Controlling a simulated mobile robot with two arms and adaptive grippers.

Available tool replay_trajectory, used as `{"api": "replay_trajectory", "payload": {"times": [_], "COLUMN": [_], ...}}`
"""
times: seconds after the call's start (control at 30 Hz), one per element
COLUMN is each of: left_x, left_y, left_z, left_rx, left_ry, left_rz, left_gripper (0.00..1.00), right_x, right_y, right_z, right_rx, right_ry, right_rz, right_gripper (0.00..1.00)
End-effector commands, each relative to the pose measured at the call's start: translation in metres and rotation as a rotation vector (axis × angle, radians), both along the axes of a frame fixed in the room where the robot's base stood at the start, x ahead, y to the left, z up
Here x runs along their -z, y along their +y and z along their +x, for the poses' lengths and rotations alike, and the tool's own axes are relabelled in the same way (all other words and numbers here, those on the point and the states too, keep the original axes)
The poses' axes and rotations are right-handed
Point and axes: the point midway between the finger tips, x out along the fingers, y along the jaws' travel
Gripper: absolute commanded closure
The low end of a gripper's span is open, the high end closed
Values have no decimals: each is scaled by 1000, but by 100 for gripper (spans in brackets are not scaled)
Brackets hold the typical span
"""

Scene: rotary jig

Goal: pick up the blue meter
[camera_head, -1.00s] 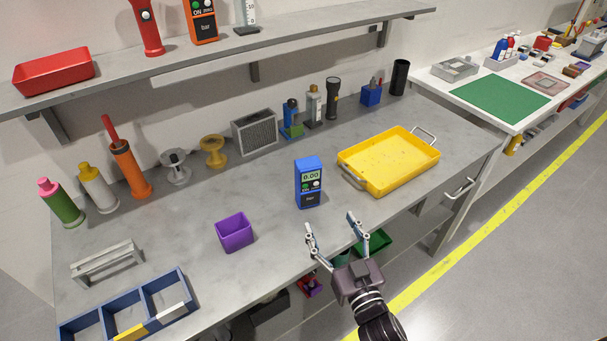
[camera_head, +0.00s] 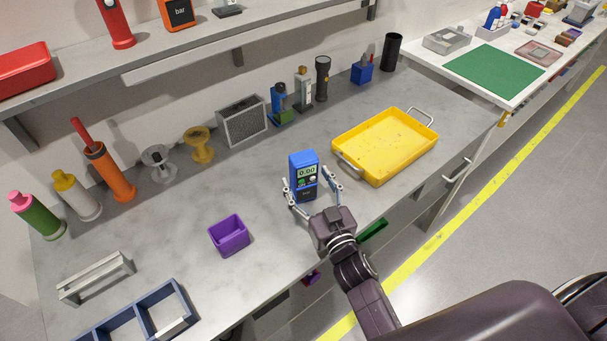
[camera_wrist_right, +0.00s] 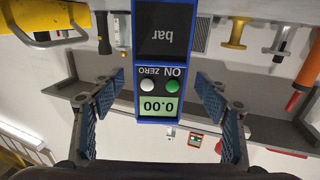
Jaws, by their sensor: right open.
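The blue meter (camera_head: 304,172) stands upright on the grey workbench, its display reading 0.00. My right gripper (camera_head: 312,188) is open, with one finger on each side of the meter. In the right wrist view the meter (camera_wrist_right: 161,60) shows upside down between the two open fingers (camera_wrist_right: 165,105), with a gap visible on both sides. The meter's lower part is partly hidden by the gripper in the head view. My left gripper is not in view.
A yellow tray (camera_head: 345,157) lies right of the meter, and a purple bin (camera_head: 229,236) sits to its left. A grey speaker-like box (camera_head: 243,122) and several bottles and tools stand along the back. The bench between the meter and the back row is clear.

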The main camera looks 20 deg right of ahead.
Motion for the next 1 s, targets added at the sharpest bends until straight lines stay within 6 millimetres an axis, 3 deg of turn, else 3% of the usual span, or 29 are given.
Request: {"api": "replay_trajectory", "payload": {"times": [0.2, 0.47, 0.93, 1.0], "left_x": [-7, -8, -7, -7], "left_y": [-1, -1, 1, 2], "left_z": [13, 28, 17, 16], "left_rx": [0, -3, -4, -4], "left_ry": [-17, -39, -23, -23], "left_rz": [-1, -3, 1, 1], "left_gripper": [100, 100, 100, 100], "right_x": [0, 1, 1, 0], "right_y": [1, 1, 2, 2], "right_z": [24, 26, 26, 26], "right_rx": [1, 1, 0, 0], "right_ry": [0, 1, 1, -1], "right_rz": [0, 0, 0, 0], "right_gripper": [32, 32, 81, 82]}}
